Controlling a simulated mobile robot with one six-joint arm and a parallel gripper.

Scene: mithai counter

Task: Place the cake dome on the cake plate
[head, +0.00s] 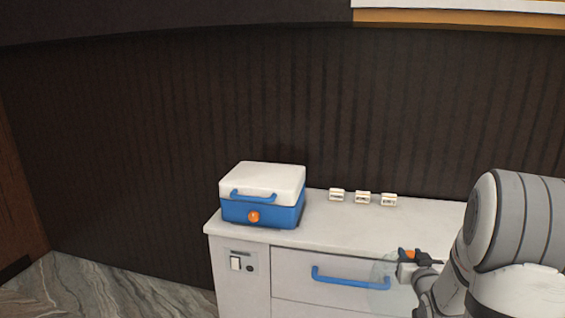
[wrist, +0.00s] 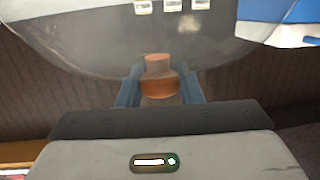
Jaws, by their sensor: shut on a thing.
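The cake dome (head: 382,270) is clear and faint in the head view, in front of the counter's drawer front at the lower right. In the wrist view the clear dome (wrist: 90,45) fills much of the upper picture, with its copper-orange knob (wrist: 158,84) between the blue fingers. My gripper (head: 408,258) is shut on this knob and holds the dome; its fingers also show in the wrist view (wrist: 160,92). The cake plate is not visible in either view.
A blue and white box (head: 262,212) with an orange button stands on the left end of the white counter (head: 330,232). Three small white cards (head: 362,197) stand along the back. A blue handle (head: 350,281) sticks out from the drawer.

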